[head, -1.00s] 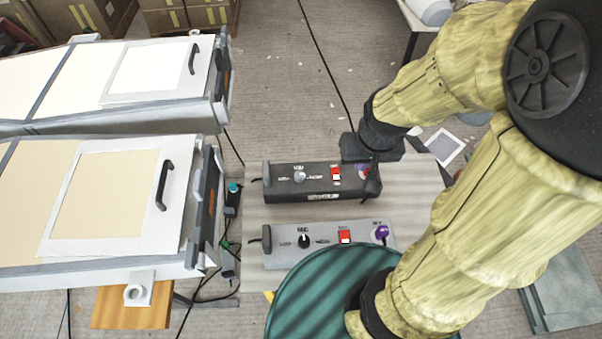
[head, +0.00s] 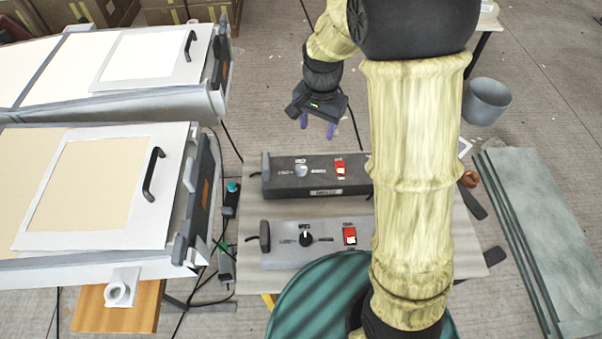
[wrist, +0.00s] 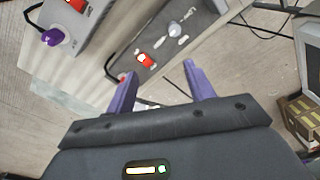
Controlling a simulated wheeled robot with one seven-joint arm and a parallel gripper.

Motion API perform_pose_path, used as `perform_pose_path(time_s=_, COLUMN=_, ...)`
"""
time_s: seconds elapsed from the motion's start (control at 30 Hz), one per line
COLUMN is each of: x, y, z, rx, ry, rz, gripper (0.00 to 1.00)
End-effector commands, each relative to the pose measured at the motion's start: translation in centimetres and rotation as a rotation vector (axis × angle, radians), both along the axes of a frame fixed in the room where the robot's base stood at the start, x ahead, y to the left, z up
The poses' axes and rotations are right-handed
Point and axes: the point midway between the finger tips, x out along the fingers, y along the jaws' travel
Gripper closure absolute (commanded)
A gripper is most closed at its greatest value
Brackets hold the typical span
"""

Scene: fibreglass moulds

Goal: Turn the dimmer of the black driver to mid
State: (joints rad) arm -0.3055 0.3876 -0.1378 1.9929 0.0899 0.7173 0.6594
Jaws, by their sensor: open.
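The black driver (head: 328,187) lies on the board behind the grey driver, with a light grey dimmer knob (head: 301,170) and a red switch (head: 340,168) on its top. In the wrist view the black driver (wrist: 192,27) shows with its dimmer knob (wrist: 174,29) and red switch (wrist: 145,59) beyond the fingers. Its right end is hidden behind my arm in the head view. My gripper (head: 318,126) has purple fingers. It is open and empty, behind the black driver and apart from it; in the wrist view its fingers (wrist: 158,76) are spread.
The grey driver (head: 285,258) has a black knob and a red switch, in front of the black one. A green round object (head: 310,300) stands at the front. Two panel-topped moulds (head: 20,247) fill the left. A grey bucket (head: 487,101) and slabs (head: 540,230) are at the right.

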Motion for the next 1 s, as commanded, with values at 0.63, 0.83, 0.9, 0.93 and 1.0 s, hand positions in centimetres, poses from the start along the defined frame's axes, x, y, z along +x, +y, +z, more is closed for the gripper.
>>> perform_pose_path(time_s=0.63, x=3.0, y=3.7, z=-3.4, rx=-0.012, ry=0.049, rz=-0.153, gripper=0.46)
perform_pose_path(time_s=0.83, x=2.9, y=3.7, z=-5.6, rx=-0.014, ry=0.053, rz=-0.152, gripper=0.46)
perform_pose_path(time_s=0.9, x=2.9, y=3.7, z=-6.7, rx=-0.014, ry=0.051, rz=-0.152, gripper=0.46)
perform_pose_path(time_s=0.93, x=2.9, y=3.7, z=-7.3, rx=-0.014, ry=0.053, rz=-0.151, gripper=0.46)
perform_pose_path(time_s=1.0, x=2.9, y=3.6, z=-8.5, rx=-0.013, ry=0.053, rz=-0.152, gripper=0.46)
